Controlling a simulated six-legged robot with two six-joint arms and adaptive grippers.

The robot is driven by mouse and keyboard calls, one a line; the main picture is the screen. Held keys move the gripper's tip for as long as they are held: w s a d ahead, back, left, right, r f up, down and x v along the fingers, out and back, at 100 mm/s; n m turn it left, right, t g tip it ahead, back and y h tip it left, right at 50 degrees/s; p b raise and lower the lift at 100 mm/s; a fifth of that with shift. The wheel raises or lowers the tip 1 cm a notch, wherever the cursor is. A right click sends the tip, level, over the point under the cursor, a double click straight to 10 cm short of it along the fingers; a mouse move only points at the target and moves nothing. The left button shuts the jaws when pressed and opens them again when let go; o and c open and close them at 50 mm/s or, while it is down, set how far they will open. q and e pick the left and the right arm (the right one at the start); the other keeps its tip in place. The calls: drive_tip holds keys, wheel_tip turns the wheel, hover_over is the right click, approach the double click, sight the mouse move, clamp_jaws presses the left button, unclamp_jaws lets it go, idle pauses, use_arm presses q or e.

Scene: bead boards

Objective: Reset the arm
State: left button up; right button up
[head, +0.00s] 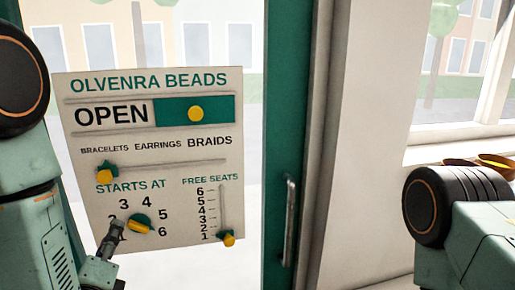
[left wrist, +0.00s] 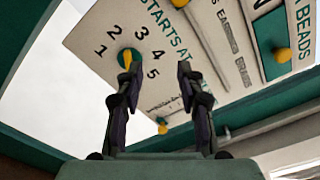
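The bead board (head: 185,165) hangs on the glass door. Its OPEN slide has a yellow knob (head: 196,113) on a green strip. The service slider's yellow knob (head: 105,176) is at the left end, under BRACELETS. The STARTS AT dial (head: 140,226) has a yellow handle; I cannot tell its number. The FREE SEATS knob (head: 229,239) is at the bottom, by 1. My left gripper (head: 115,236) is in front of the board's lower left, near the dial. In the left wrist view its fingers (left wrist: 157,74) are apart and empty, with the dial (left wrist: 127,60) beyond. My right gripper is out of view.
A green door frame with a metal handle (head: 289,222) stands right of the board. A pale wall (head: 370,130) follows, then a window sill with small bowls (head: 495,161) at the right. The space before the wall looks clear.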

use_arm(q)
drive_tip(key=s+d+f+n+g+h+b, duration=0.25)
drive_tip(key=s+f+n+g, duration=0.25)
drive_tip(key=f+n, duration=0.6)
drive_tip(key=s+d+f+n+g+h+b, duration=0.15)
drive_tip(key=s+f+n+g+b, duration=0.35)
drive_tip(key=f, duration=0.9)
drive_tip(key=s+d+f+n+g+b, duration=0.1)
drive_tip(key=s+f+n+g+b, duration=0.2)
drive_tip(key=s+f+b, duration=0.4)
drive_tip(key=s+d+f+n+g+b, duration=0.1)
drive_tip(key=s+f+n+g+b, duration=0.2)
drive_tip(key=s+f+b, duration=0.4)
drive_tip(key=s+f, duration=0.3)
drive_tip(key=f, duration=0.4)
drive_tip(key=s+f+g, duration=0.1)
drive_tip(key=s+f, duration=0.3)
drive_tip(key=f, duration=0.3)
drive_tip(key=shift+n, duration=0.3)
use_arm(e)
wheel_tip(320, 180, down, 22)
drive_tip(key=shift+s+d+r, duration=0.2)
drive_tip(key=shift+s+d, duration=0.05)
use_arm(q)
drive_tip(key=shift+w+h, duration=0.25)
drive_tip(key=shift+h, duration=0.05)
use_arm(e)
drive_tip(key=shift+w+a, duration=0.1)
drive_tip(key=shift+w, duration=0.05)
